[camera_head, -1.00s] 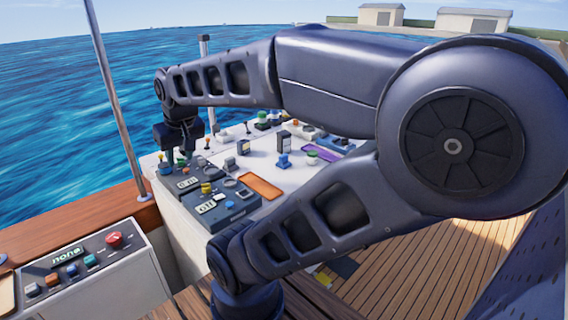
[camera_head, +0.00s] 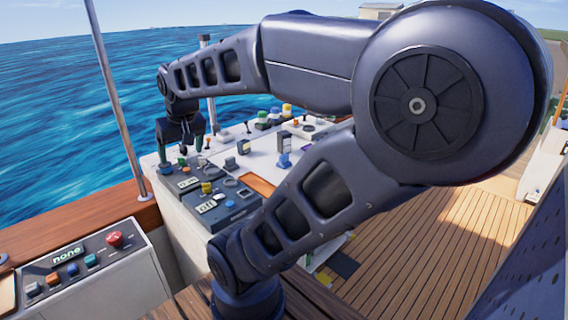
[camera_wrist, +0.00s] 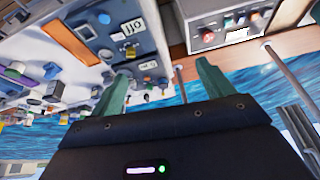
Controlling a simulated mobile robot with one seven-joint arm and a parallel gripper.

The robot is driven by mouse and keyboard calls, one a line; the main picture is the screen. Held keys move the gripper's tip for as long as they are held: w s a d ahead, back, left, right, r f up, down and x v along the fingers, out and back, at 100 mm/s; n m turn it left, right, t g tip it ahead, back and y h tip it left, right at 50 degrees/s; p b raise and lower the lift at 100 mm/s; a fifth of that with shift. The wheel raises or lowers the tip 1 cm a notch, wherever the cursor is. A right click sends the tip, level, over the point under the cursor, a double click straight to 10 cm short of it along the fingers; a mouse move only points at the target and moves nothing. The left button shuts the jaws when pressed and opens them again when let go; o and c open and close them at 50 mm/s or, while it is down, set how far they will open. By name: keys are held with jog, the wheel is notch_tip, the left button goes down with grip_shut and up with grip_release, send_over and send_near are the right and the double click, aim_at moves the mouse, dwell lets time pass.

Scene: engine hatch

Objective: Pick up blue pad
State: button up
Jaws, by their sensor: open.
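My gripper (camera_head: 191,152) hangs over the far left part of the white console, above the grey panel with dials. In the wrist view its two green fingers (camera_wrist: 162,72) are spread apart with nothing between them. I cannot single out a blue pad for certain. A small blue block (camera_head: 284,161) stands on the white top, right of the gripper and apart from it. A dark flat pad (camera_head: 344,264) lies on the wooden deck beside a yellow one, partly hidden by my arm; its colour is hard to tell.
The white console top carries an orange tray (camera_head: 259,186), several knobs and small levers. A control box (camera_head: 85,262) with a red button and a "none" display stands at lower left. A metal pole (camera_head: 118,100) rises at left. The wooden deck (camera_head: 440,235) at right is mostly clear.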

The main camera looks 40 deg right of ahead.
jog(key=w+d+f+m, duration=0.2)
jog(key=w+d+m, duration=0.2)
jog(key=w+d, duration=0.55)
jog(key=m+g+h, duration=0.4)
jog(key=m+h, duration=0.1)
jog(key=m, duration=0.8)
send_near(284, 155)
notch_tip(284, 155, down, 2)
jog(key=shift+y, duration=0.3)
jog(key=x, duration=0.5)
jog(key=shift+w+d, duration=0.1)
jog(key=shift+d, duration=0.3)
jog(key=shift+d+x, duration=0.15)
jog(key=shift+x, duration=1.15)
jog(key=shift+d+x, duration=0.15)
jog(key=shift+x, duration=1.15)
jog(key=shift+w+r, duration=0.1)
jog(key=shift+r, duration=0.05)
jog(key=c, duration=1.1)
